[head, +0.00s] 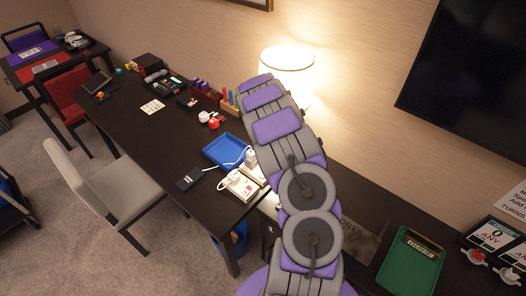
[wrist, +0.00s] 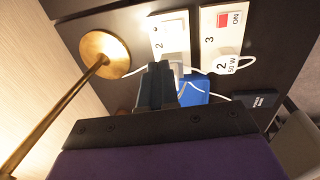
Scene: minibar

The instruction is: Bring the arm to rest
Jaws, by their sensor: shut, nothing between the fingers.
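My arm reaches from the bottom of the head view up and away, over the near end of the dark desk (head: 150,125), in front of the lit lamp (head: 287,62). My gripper cannot be made out in the head view. In the wrist view my gripper (wrist: 160,75) shows as dark fingers, shut and empty. It is above the desk, in front of a white numbered device (wrist: 170,30) and a blue tray (wrist: 192,92). I cannot tell its height over them.
The lamp's brass base (wrist: 104,54) and stem stand close left of the fingers. A second white device (wrist: 225,35) with a red switch and white cables lies to the right. A green tray (head: 410,262) lies at right under a wall screen (head: 470,75).

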